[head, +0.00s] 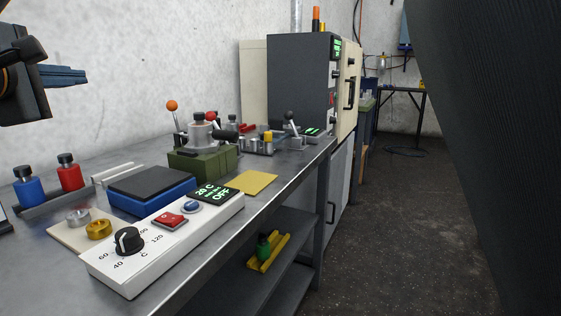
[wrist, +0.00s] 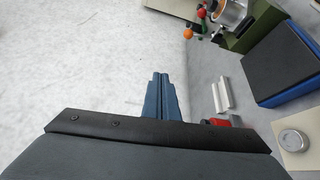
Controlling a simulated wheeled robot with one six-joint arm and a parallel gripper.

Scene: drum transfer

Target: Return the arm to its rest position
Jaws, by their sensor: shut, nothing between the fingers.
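My gripper (head: 64,75) shows at the upper left of the head view, raised above the workbench (head: 278,167) near the white wall. Its blue-grey fingers are together with nothing between them. In the wrist view the shut fingers (wrist: 161,98) point toward the wall, with the bench surface to their right. The fingers are apart from everything on the bench. Most of my arm is outside the head view.
The bench holds blue (head: 28,187) and red (head: 69,174) bottles, a blue block with a dark top (head: 152,186), a white control box (head: 165,240), a green device (head: 203,158) with levers and a yellow sheet (head: 251,182). A tall dark cabinet (head: 298,85) stands behind.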

